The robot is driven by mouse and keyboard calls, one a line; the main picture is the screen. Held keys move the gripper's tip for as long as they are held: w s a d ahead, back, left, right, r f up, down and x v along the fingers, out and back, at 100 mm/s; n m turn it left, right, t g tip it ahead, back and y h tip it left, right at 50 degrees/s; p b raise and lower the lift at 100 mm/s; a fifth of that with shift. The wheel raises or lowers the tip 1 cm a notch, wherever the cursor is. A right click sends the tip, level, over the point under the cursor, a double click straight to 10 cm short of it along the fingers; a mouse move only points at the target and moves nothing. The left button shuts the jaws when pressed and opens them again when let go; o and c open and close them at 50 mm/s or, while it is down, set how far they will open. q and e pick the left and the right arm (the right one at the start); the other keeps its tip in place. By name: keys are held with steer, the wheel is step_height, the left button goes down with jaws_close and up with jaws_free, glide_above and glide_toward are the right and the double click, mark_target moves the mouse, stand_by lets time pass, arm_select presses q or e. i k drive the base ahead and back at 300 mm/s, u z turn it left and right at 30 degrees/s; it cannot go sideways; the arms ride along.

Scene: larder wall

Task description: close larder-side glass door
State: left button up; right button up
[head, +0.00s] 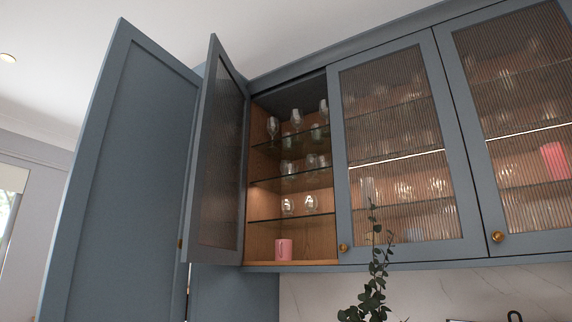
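The larder-side glass door (219,165) stands wide open at the left end of the wall cabinet, swung out towards me. It has a blue-grey frame and a ribbed glass pane. A small brass knob (180,243) shows at its lower left edge. The open cabinet compartment (262,215) beside it has a wooden interior and glass shelves with several drinking glasses and a pink mug (284,249) at the bottom. Neither of my grippers is in view.
A tall blue-grey panel (130,180), perhaps an open larder door, stands just left of the glass door. Two ribbed-glass doors to the right, the middle one (400,150) and the far right one (515,120), are shut. A leafy plant (373,285) rises below the cabinet.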

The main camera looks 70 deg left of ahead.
mark_target(213, 227)
steer(key=z, duration=1.6)
steer(key=k, duration=2.8)
steer(key=u, duration=2.7)
